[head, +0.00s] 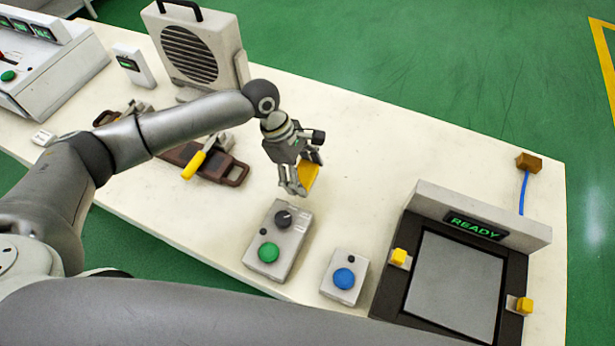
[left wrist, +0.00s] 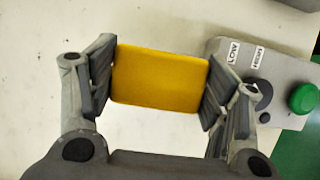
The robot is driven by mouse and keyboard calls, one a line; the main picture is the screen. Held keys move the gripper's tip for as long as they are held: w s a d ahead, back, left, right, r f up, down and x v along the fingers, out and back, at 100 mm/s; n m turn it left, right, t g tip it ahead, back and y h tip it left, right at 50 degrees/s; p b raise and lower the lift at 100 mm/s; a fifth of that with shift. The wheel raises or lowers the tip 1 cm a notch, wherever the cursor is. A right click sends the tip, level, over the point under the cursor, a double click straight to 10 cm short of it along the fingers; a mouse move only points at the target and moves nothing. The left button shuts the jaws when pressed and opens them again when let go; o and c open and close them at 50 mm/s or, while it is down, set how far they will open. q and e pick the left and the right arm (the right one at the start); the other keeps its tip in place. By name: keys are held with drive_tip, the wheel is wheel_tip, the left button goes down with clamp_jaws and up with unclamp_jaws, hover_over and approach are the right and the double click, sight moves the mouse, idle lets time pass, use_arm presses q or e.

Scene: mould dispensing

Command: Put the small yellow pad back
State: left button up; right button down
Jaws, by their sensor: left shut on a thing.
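My left gripper (head: 298,184) is shut on the small yellow pad (head: 308,178) and holds it over the middle of the white table. In the left wrist view the pad (left wrist: 160,78) is a flat yellow rectangle with its two side edges between the finger pads of my left gripper (left wrist: 158,84). I cannot tell how high the pad is above the table. My right gripper is not in view.
A grey box with a green button (head: 279,240) stands just below the gripper. A blue-button box (head: 344,278) and a machine reading READY (head: 475,227) stand to the right. A brown tray (head: 232,172) with a yellow-handled tool (head: 194,165) lies left. A speaker-like unit (head: 200,45) stands behind.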

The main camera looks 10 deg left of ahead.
sight(307, 178)
use_arm(q)
drive_tip(key=shift+w+d+f, duration=0.35)
drive_tip(key=shift+w+f, duration=0.2)
drive_tip(key=shift+f, duration=1.75)
drive_tip(key=o, duration=1)
drive_tip(key=shift+f, duration=0.1)
drive_tip(key=shift+w+a+r, duration=0.1)
drive_tip(key=shift+r, duration=0.3)
drive_tip(key=b+v, duration=0.1)
drive_tip(key=v, duration=1)
drive_tip(key=shift+a+r, duration=0.1)
drive_tip(key=shift+r, duration=0.1)
